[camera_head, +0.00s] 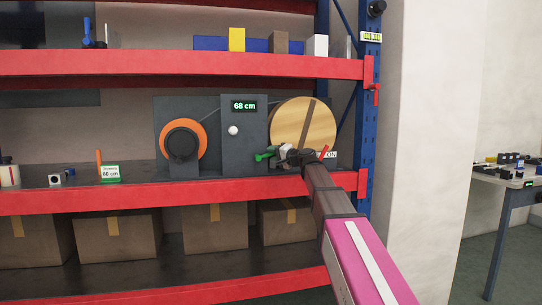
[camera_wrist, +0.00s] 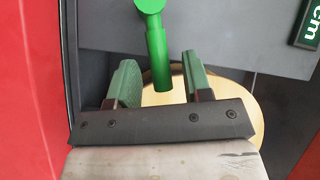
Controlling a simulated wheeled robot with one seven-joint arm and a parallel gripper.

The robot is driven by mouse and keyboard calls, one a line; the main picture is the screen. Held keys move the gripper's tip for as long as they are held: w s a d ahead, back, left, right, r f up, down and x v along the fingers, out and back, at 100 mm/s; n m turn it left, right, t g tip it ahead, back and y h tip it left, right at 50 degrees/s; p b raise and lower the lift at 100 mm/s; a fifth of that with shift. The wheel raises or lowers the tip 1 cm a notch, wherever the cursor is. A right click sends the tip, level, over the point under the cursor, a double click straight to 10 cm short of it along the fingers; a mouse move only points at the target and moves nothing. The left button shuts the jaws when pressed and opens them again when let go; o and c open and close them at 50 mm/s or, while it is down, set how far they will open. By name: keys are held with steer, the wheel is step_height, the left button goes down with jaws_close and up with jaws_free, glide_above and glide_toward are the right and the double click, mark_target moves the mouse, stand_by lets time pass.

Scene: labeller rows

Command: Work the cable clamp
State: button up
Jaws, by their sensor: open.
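The green clamp lever (camera_head: 264,155) is on the cable machine, low between the dark display panel (camera_head: 240,150) and the wooden reel (camera_head: 303,125). In the wrist view the green lever (camera_wrist: 163,62) has a round end and a straight handle. My gripper (camera_wrist: 158,75) is open, with the lower end of the handle between its two fingers. I see gaps on both sides of the handle; contact is not visible. In the head view my gripper (camera_head: 283,154) is beside the lever and hides part of the clamp area. The display (camera_head: 244,106) reads 68 cm.
An orange reel (camera_head: 181,138) stands left of the panel, which has a white knob (camera_head: 233,130). A card (camera_head: 110,172) reading 60 cm stands farther left. A red lever (camera_head: 324,152) is right of my gripper. The red shelf beams (camera_head: 150,193) run below and above; a blue post (camera_head: 368,90) is at right.

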steer(key=shift+x, duration=0.8)
steer(key=shift+c, duration=0.3)
jaws_close()
